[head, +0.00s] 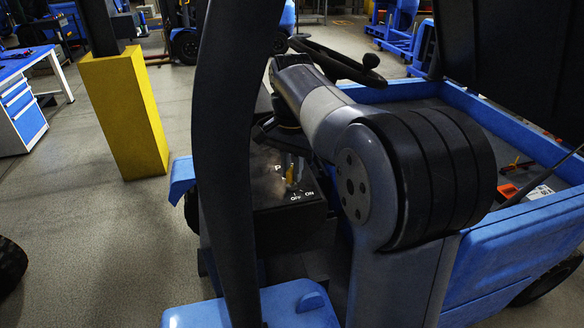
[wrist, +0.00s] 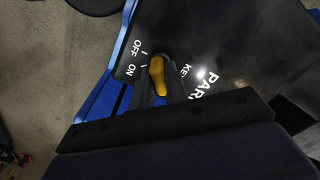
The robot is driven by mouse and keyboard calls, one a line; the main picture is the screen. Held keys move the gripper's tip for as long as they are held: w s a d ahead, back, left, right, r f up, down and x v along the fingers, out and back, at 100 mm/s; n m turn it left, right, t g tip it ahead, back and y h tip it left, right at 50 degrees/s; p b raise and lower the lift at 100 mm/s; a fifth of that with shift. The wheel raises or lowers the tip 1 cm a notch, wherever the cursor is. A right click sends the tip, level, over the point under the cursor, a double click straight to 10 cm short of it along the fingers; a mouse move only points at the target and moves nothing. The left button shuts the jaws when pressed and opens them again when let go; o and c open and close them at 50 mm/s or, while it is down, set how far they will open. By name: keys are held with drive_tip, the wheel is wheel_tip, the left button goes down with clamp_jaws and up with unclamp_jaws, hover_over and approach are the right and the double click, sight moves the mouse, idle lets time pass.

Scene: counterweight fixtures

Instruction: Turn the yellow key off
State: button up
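The yellow key (wrist: 157,76) stands on a dark panel (wrist: 220,45) in the wrist view, beside the white OFF and ON labels and their tick marks. Its far end is close to the mark by ON. My gripper (wrist: 159,72) has one dark finger on each side of the key and looks shut on it. In the head view a small yellow bit of the key (head: 290,174) shows above the OFF and ON print on the dark panel (head: 290,218). My arm hides much of that area, and the fingers are hard to make out there.
A black steering wheel (head: 338,62) is behind my arm. A dark post (head: 228,150) of the blue vehicle rises left of the panel. A yellow pillar base (head: 124,113) and a blue-and-white workbench (head: 22,105) stand left, with open floor between.

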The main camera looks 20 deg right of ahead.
clamp_jaws()
drive_tip(key=shift+r+n, duration=0.1)
drive_tip(key=shift+n, duration=0.2)
drive_tip(key=shift+n+p, duration=0.9)
drive_tip(key=n+p, duration=0.1)
drive_tip(key=n, duration=0.2)
drive_tip(key=shift+p, duration=0.35)
drive_tip(key=shift+n+p, duration=0.6)
drive_tip(key=shift+n, duration=1.1)
drive_tip(key=o, duration=0.5)
unclamp_jaws()
